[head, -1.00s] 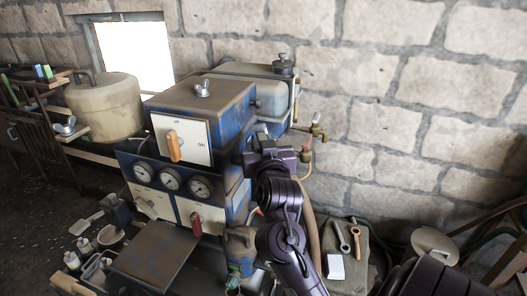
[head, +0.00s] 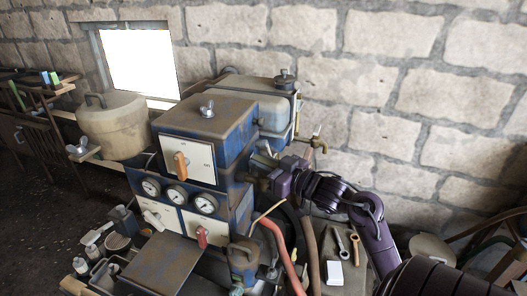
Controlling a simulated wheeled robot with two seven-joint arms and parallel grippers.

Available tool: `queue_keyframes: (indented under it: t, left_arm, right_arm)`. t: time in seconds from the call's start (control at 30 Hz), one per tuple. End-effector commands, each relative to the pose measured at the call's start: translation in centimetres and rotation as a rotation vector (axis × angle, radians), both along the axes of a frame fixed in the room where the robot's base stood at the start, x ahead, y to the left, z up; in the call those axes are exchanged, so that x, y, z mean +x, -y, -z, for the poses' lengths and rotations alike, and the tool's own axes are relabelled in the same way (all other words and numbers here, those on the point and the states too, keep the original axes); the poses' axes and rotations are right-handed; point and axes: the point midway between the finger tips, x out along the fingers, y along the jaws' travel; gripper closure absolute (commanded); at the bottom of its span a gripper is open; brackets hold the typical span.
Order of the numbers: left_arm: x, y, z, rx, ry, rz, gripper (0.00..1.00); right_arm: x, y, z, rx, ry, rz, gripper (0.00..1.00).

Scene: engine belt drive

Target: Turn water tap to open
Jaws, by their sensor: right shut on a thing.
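A brass tap (head: 317,141) sticks out at the right of the pale blue-grey tank (head: 262,98), behind the blue machine (head: 205,122). My right gripper (head: 266,182) is at the right side of the machine, below and to the left of this brass tap and apart from it. It points left and is shut on a small part there. The gripper's own body hides that part, so I cannot tell whether it is a tap handle. My left gripper is not in view.
An orange-handled switch (head: 181,166), dials (head: 176,196) and a red lever (head: 202,237) are on the machine's front. A red hose (head: 282,255) hangs below my right arm. Wrenches (head: 354,245) and a white block (head: 334,272) lie at the lower right.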

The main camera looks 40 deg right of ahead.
Motion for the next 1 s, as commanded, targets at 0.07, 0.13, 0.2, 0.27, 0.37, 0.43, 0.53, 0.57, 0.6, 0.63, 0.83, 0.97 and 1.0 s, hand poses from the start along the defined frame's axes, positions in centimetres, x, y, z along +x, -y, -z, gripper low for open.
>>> queue_keyframes:
  t: [0.07, 0.13, 0.2, 0.27, 0.37, 0.43, 0.53, 0.57, 0.6, 0.63, 0.83, 0.97, 1.0]
  left_arm:
    - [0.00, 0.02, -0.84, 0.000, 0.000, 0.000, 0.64]
    - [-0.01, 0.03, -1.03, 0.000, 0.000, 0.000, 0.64]
    - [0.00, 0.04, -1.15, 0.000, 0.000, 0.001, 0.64]
    - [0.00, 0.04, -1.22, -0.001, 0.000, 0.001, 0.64]
    - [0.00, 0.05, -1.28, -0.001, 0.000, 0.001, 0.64]
    - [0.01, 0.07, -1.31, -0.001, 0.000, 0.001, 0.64]
    - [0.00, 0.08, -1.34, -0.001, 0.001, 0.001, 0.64]
    - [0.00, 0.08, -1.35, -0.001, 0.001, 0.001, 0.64]
    - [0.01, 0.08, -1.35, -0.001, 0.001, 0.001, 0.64]
    - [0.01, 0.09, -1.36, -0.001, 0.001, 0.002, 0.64]
    - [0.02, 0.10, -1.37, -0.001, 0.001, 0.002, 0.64]
    - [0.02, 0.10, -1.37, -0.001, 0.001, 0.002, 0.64]
    - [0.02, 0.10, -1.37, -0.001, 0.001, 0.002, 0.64]
  right_arm:
    - [0.05, 0.21, -0.58, -0.003, 0.005, -0.059, 1.00]
    - [0.05, 0.13, -0.51, -0.003, 0.006, -0.112, 1.00]
    - [0.05, 0.07, -0.45, -0.003, 0.008, -0.159, 1.00]
    - [0.06, 0.02, -0.44, -0.003, 0.009, -0.195, 1.00]
    - [0.04, -0.06, -0.42, -0.002, 0.010, -0.246, 1.00]
    - [0.03, -0.13, -0.41, -0.003, 0.011, -0.275, 1.00]
    - [0.03, -0.17, -0.39, -0.003, 0.011, -0.305, 1.00]
    - [0.02, -0.18, -0.39, -0.003, 0.011, -0.311, 1.00]
    - [0.01, -0.20, -0.37, -0.003, 0.011, -0.319, 1.00]
    - [0.01, -0.22, -0.36, -0.002, 0.012, -0.324, 1.00]
    - [-0.01, -0.26, -0.36, -0.002, 0.012, -0.339, 1.00]
    - [-0.01, -0.28, -0.38, -0.002, 0.013, -0.339, 1.00]
    - [-0.01, -0.29, -0.39, -0.003, 0.013, -0.339, 1.00]
